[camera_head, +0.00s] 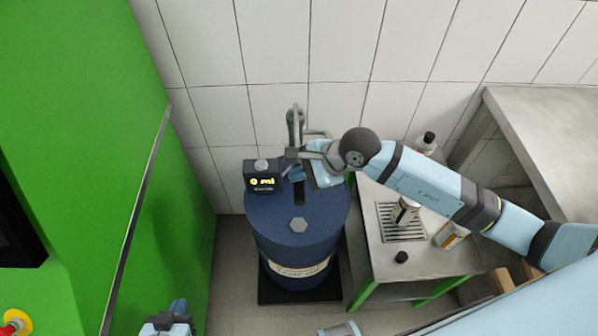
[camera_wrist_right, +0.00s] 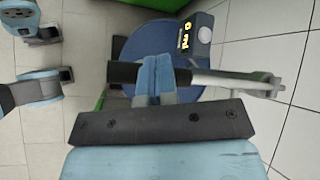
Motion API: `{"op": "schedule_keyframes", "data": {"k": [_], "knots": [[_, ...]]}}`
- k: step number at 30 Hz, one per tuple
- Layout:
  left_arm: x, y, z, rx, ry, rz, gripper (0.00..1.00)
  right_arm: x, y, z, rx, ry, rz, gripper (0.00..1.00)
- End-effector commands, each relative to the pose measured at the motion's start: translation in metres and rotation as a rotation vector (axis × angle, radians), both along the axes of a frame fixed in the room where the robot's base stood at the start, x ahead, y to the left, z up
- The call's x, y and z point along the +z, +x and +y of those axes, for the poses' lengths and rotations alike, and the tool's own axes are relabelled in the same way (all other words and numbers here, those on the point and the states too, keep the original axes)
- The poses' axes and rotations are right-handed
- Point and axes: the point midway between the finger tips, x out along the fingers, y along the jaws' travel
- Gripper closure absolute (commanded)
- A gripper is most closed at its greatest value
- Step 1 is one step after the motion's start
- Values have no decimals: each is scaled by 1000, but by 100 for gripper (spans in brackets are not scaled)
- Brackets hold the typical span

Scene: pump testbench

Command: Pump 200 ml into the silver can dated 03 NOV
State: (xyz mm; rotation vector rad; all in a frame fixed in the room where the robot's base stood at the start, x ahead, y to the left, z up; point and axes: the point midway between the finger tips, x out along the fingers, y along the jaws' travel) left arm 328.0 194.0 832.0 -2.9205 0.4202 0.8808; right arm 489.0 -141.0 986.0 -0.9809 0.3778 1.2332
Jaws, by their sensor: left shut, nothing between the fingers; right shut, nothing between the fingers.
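A blue drum (camera_head: 297,241) stands by the tiled wall with a pump on top. Its black display (camera_head: 262,177) reads 0 ml; the display also shows in the right wrist view (camera_wrist_right: 190,38). The pump's lever (camera_wrist_right: 225,79) passes by my right gripper (camera_wrist_right: 155,78), which is shut with nothing between its fingers. I cannot tell whether they touch the lever. A silver can (camera_head: 405,211) with a label stands on the drip grate (camera_head: 402,234) of a side table. Its date is too small to read. My left gripper (camera_head: 168,324) is shut and empty at the bottom left.
Another labelled container (camera_head: 450,235) stands right of the grate, partly behind my right arm. A black-capped bottle (camera_head: 427,142) stands at the table's back, and a black cap (camera_head: 401,257) near its front. A green cabinet (camera_head: 95,120) fills the left. A grey bench (camera_head: 550,120) is at right.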

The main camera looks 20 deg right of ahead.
Motion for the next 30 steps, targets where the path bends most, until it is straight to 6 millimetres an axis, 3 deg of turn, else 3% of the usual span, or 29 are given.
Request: {"op": "schedule_keyframes", "data": {"k": [30], "knots": [[-10,0,0,0,-1,-2,100,-13,-2,0,1,-1,2,100]]}}
